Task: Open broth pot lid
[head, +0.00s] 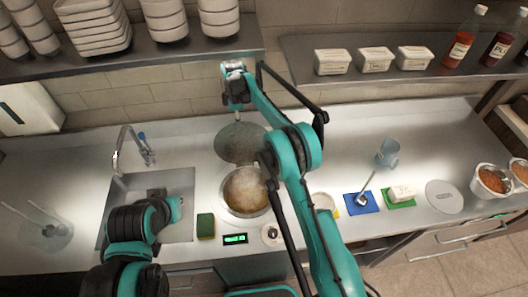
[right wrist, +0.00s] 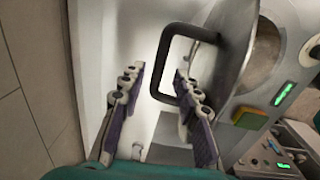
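The broth pot (head: 246,192) is set into the counter with its round mouth uncovered and brownish broth showing. Its round grey lid (head: 240,143) stands tilted back behind the mouth. In the right wrist view the lid (right wrist: 232,50) is tilted up, with a dark loop handle (right wrist: 165,55) on its face. My right gripper (right wrist: 157,73) is open, its fingers apart, with the handle's bar near and partly between the fingertips. In the head view my right arm reaches behind the lid. My left arm is over the sink; its fingers cannot be made out.
A sink (head: 178,230) with a faucet (head: 125,150) is left of the pot. A green sponge (head: 205,226) and green-lit display (head: 235,239) are in front. A cup (head: 388,153), blue mat (head: 362,203) and sauce bowls (head: 492,181) are right. A shelf (head: 150,58) overhangs the back.

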